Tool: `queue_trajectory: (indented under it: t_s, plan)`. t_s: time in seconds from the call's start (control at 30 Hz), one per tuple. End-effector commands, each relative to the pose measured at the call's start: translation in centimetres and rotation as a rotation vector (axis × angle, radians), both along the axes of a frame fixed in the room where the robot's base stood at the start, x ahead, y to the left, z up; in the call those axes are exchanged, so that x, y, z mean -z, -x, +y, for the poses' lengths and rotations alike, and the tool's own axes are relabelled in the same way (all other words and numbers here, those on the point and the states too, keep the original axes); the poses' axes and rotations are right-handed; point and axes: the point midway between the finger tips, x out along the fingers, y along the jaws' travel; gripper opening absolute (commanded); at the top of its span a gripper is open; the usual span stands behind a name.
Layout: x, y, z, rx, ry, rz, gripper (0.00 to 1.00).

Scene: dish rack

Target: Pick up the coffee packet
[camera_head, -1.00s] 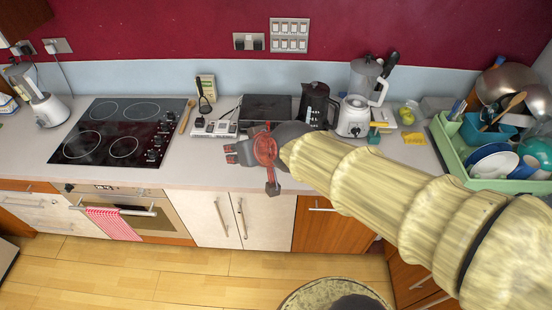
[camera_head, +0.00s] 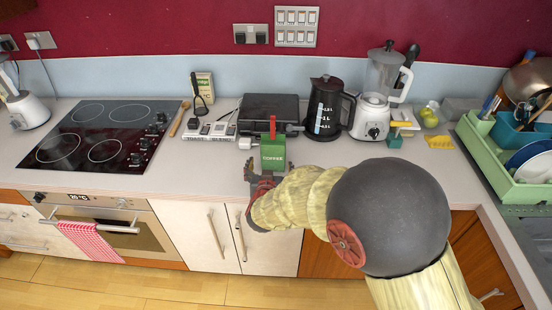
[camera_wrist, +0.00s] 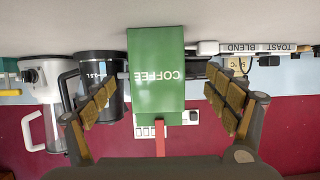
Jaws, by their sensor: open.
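The green coffee packet (camera_head: 272,154) stands upright on the counter near its front edge, with a red strip rising from its top. My gripper (camera_head: 266,172) is low in front of the packet in the head view, and my arm hides part of the counter there. In the wrist view, which is upside down, the coffee packet (camera_wrist: 156,80) shows its "COFFEE" label between the two open fingers of my gripper (camera_wrist: 160,100). There are visible gaps between the packet and both finger pads. I cannot tell how deep it sits between them.
A dark toaster-like appliance (camera_head: 270,109) is behind the packet. A black kettle (camera_head: 325,110) and a blender (camera_head: 376,95) stand to the right. The black hob (camera_head: 100,134) is at left, and a green dish rack (camera_head: 492,158) at right.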

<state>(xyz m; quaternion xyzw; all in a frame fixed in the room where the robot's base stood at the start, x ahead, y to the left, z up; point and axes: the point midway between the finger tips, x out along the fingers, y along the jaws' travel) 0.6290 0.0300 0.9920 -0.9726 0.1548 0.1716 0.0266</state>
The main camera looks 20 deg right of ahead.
Motion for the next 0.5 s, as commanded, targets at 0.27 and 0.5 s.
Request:
queue_trajectory:
  t_s: [0.27,0.5]
  plan:
    - [0.9,-2.6,-1.2,0.002,-0.001,0.000,0.89]
    - [1.8,-5.5,-2.4,-0.001,-0.002,0.001,0.89]
